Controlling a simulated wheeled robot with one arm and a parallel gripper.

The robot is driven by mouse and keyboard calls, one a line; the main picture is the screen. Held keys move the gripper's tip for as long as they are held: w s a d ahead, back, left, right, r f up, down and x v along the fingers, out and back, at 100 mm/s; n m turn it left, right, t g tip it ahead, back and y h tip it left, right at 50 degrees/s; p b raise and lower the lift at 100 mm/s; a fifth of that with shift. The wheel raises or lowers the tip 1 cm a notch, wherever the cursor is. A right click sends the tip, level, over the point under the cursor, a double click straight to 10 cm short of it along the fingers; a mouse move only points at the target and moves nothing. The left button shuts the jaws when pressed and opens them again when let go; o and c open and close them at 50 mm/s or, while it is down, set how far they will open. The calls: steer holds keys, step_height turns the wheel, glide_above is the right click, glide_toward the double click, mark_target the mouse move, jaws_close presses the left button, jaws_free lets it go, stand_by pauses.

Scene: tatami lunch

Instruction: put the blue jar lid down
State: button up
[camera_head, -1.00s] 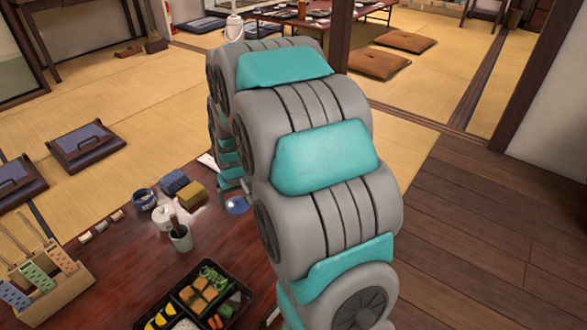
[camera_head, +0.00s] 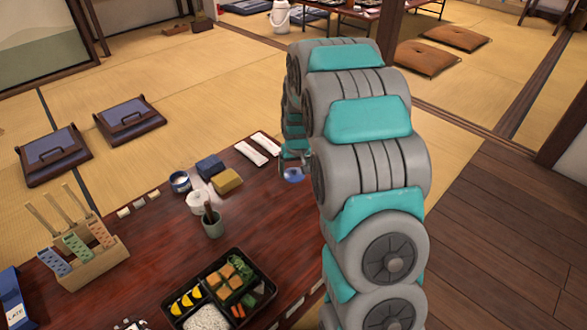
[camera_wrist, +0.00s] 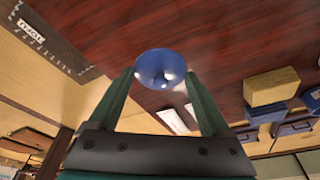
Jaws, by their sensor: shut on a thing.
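The blue jar lid (camera_wrist: 160,69) is round and glossy and sits between the fingertips of my gripper (camera_wrist: 158,78) in the wrist view. My gripper is shut on it. In the head view the lid (camera_head: 292,174) shows as a small blue shape at the end of my arm, near the right edge of the dark red wooden table (camera_head: 150,255). My arm hides much of the gripper there. I cannot tell the exact height of the lid above the table.
A bento box (camera_head: 218,290) lies at the front. Bare table lies between the cup and my arm.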

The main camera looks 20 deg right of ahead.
mark_target(293, 169)
steer(key=w, duration=0.2)
steer(key=w+d, duration=0.1)
steer(key=w, duration=0.1)
steer(key=shift+w+d+f, duration=0.1)
steer(key=shift+f, duration=1.8)
steer(key=shift+f, duration=0.1)
steer(key=o, duration=1.1)
steer(key=shift+o, duration=0.2)
